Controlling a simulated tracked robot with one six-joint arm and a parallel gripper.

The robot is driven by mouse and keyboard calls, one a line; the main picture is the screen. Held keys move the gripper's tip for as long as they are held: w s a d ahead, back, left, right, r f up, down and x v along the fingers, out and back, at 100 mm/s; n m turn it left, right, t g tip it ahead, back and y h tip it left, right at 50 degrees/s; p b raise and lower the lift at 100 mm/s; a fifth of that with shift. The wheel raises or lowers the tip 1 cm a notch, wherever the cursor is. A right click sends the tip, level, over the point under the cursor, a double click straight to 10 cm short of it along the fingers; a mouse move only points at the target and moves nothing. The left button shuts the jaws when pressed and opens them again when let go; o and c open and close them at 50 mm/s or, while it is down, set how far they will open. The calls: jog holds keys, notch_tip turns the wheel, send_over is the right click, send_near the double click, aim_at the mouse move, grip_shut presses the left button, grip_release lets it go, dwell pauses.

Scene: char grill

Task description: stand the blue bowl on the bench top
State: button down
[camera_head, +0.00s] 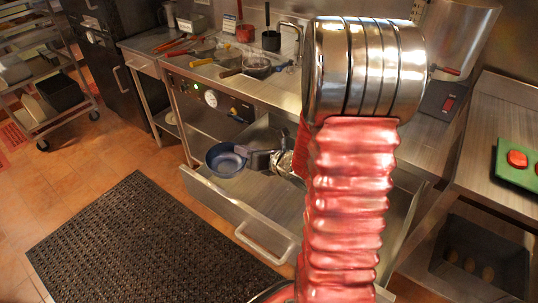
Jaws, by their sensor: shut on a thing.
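The blue bowl (223,160) is held out at the left end of my gripper (246,158), over an open metal drawer. The jaws are shut on the bowl's right rim. The bowl looks nearly upright, with its opening towards the camera. The steel bench top (270,90) is behind and above the bowl and runs to the right behind my arm. My red arm with its metal joint hides the middle of the bench and part of the drawer.
The open drawer (248,200) juts out below the bench. Pans (255,66), red-handled tools and a tap (292,27) crowd the back left bench. A green board (515,165) lies on the right counter. A wheeled rack (45,85) stands far left, a black mat (140,245) in front.

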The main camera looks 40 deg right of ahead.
notch_tip(320, 180, up, 3)
jog(key=n+y, duration=0.1)
send_over(213, 164)
jog(key=shift+r, duration=0.2)
